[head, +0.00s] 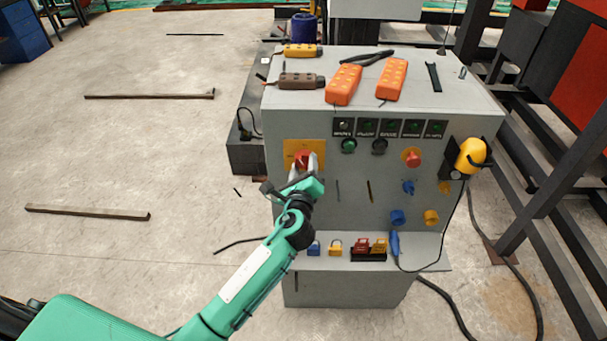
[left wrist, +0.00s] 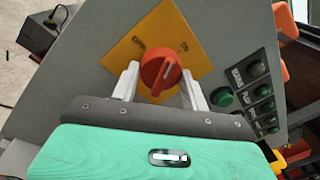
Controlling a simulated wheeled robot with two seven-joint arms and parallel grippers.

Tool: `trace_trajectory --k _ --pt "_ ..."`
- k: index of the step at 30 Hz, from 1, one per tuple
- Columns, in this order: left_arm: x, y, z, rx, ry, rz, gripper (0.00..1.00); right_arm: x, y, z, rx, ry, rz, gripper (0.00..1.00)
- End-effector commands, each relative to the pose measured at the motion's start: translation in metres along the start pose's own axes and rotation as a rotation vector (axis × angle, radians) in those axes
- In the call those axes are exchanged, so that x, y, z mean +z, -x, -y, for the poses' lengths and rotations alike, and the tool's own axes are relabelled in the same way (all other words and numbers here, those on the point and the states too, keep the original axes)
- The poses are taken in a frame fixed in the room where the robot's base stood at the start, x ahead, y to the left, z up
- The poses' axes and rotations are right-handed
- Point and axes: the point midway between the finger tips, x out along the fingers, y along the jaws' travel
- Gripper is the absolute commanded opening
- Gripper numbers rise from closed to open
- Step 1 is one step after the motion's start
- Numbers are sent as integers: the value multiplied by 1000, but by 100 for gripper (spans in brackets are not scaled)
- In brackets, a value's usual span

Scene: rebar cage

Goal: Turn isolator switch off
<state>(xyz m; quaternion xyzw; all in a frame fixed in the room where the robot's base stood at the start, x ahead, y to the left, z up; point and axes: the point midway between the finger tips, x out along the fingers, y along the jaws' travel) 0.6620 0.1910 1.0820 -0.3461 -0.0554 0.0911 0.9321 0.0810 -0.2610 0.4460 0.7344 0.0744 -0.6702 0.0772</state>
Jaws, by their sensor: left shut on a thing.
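The isolator switch (head: 303,159) is a red rotary knob on a yellow square plate (head: 290,147), at the left of the grey cabinet's front. In the left wrist view the red knob (left wrist: 160,71) sits on the tilted yellow plate (left wrist: 127,48), with a pale line on the knob's face. My left gripper (head: 302,164) reaches the knob from the front, and in the left wrist view its two pale fingers (left wrist: 160,82) are on either side of the knob, shut on it. The fingers hide part of the knob in the head view. My right gripper is not in view.
The grey cabinet (head: 470,105) carries orange pendants (head: 343,84) on top. A red button (head: 412,157), blue and yellow sockets, and a yellow device (head: 470,155) are on its front. Padlocks (head: 335,247) stand on the lower shelf. Dark steel beams (head: 560,180) stand at right; floor at left is mostly open.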

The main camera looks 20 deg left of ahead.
Motion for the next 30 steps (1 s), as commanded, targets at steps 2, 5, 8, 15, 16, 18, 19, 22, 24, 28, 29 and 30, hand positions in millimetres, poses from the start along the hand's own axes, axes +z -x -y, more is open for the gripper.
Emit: trace_trajectory --k 2,5,8,15,16,18,19,22,24,28,29,30 --pt "-4 0 -3 -1 76 7 23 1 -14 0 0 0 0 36" --pt "-4 0 -3 -3 171 15 23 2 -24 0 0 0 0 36" --pt "-4 0 -2 -5 267 22 23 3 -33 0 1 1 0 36" --pt "-5 0 -2 -7 494 40 23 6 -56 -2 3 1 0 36" --pt "-5 0 -2 -7 523 42 23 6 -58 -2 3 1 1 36" --pt "-5 0 -2 -8 588 47 23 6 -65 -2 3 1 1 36" --pt "-5 0 -2 -9 615 49 23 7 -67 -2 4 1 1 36" --pt "-4 0 -1 -11 706 57 23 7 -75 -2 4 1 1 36" --pt "-4 0 -1 -12 764 61 23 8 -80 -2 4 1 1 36" --pt "-4 0 0 -13 860 69 23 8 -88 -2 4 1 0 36" --pt "-4 0 0 -13 881 70 23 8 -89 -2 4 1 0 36" --pt "-4 0 0 -13 906 72 23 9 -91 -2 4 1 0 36"
